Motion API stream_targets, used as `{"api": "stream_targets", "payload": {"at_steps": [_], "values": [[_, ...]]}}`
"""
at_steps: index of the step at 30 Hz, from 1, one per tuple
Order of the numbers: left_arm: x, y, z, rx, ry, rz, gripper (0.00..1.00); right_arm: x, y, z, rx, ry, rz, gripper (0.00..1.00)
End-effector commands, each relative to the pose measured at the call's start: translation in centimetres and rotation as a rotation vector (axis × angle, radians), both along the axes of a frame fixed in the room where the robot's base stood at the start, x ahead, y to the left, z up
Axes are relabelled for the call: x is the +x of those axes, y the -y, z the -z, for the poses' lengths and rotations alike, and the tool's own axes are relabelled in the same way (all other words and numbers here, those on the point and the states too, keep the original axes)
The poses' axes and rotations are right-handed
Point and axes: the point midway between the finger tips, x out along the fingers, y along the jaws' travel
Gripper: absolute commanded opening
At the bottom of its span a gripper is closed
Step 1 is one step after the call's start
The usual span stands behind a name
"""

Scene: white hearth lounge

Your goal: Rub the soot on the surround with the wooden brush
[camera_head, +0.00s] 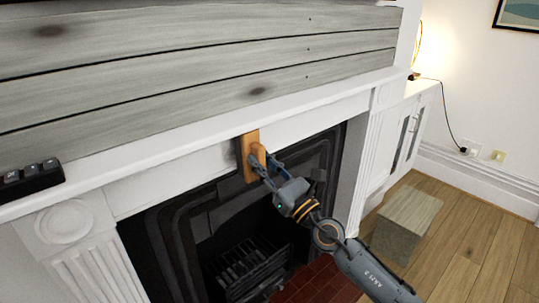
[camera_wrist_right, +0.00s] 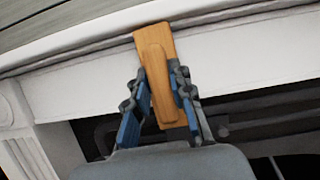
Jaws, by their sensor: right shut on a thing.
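The wooden brush (camera_head: 249,157) is an orange-brown block with a raised grip. It is held upright against or very near the white fireplace surround (camera_head: 317,124), on the flat band under the mantel shelf. My right gripper (camera_head: 266,163) is shut on the brush's grip. In the right wrist view the brush (camera_wrist_right: 153,45) stands between the blue-padded fingers of this gripper (camera_wrist_right: 158,82), slightly tilted. The brush's far face is hidden, so contact cannot be told for sure. A faint grey soot smudge (camera_head: 215,160) shows on the band just left of the brush. My left gripper is out of view.
The dark firebox with a black grate (camera_head: 246,268) opens below the band. The mantel shelf (camera_head: 205,128) juts out above, with a black object (camera_head: 31,178) at its left end. A wooden block-like stool (camera_head: 408,222) stands on the floor at right.

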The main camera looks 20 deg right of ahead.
Motion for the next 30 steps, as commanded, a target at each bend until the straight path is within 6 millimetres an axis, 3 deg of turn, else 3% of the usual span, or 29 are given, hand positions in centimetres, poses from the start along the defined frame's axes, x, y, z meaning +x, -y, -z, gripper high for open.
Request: {"api": "stream_targets", "payload": {"at_steps": [1,8,19,30], "values": [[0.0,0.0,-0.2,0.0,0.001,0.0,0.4,-0.2,-0.2,-1.0,0.0,0.018,-0.001,0.0],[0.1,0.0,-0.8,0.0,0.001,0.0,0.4,-0.5,-1.1,-1.0,0.0,0.017,-0.003,0.0],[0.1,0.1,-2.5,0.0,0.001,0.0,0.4,-1.5,-4.0,-1.0,0.0,0.017,-0.003,0.0],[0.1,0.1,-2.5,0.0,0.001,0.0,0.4,-1.7,-4.1,-0.8,-0.002,0.016,-0.003,0.0]]}}
